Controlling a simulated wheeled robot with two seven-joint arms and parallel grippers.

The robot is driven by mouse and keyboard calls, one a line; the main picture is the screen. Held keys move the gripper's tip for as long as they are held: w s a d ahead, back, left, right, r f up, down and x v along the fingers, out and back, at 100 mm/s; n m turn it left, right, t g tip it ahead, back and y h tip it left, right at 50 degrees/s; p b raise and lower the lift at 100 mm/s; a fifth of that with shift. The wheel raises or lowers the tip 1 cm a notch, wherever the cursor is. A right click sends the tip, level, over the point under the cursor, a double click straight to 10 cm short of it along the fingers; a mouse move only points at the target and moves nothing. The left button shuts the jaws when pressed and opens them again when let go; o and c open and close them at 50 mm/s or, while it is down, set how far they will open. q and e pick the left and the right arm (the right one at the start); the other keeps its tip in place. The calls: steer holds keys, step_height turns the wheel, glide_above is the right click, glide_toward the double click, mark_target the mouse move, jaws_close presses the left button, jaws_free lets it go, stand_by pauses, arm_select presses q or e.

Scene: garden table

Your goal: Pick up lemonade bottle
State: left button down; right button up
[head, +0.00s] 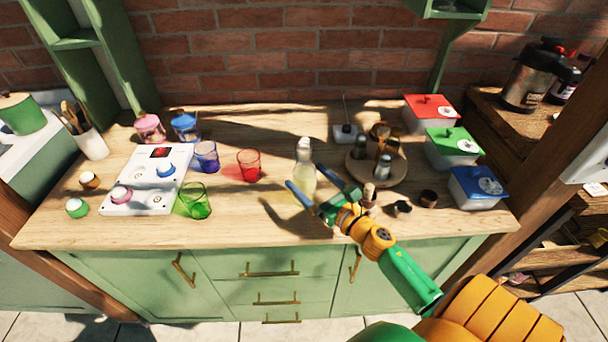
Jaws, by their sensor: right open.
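The lemonade bottle (304,160) is clear with a pale yellowish body and a light cap. It stands upright near the middle of the wooden counter. My right gripper (309,181) is open, with its two blue fingers pointing toward the bottle from the front right. The fingers overlap the bottle's lower part in the picture; I cannot tell whether they touch it. My left gripper does not show.
A red glass (249,165), a purple glass (206,156) and a green glass (195,201) stand left of the bottle. A round wooden tray (359,173) with shakers is close on the right. Free counter lies in front (254,224).

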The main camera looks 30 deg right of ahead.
steer(key=shift+w+a+f, duration=0.1)
steer(key=shift+w+f, duration=0.05)
steer(key=shift+w, duration=0.45)
steer(key=shift+w+f, duration=0.15)
steer(key=shift+w, duration=0.4)
steer(key=shift+s+r, duration=0.1)
steer(key=shift+s, duration=0.1)
steer(key=c, duration=0.8)
jaws_close()
steer(key=shift+w+r, duration=0.1)
steer(key=shift+r, duration=0.1)
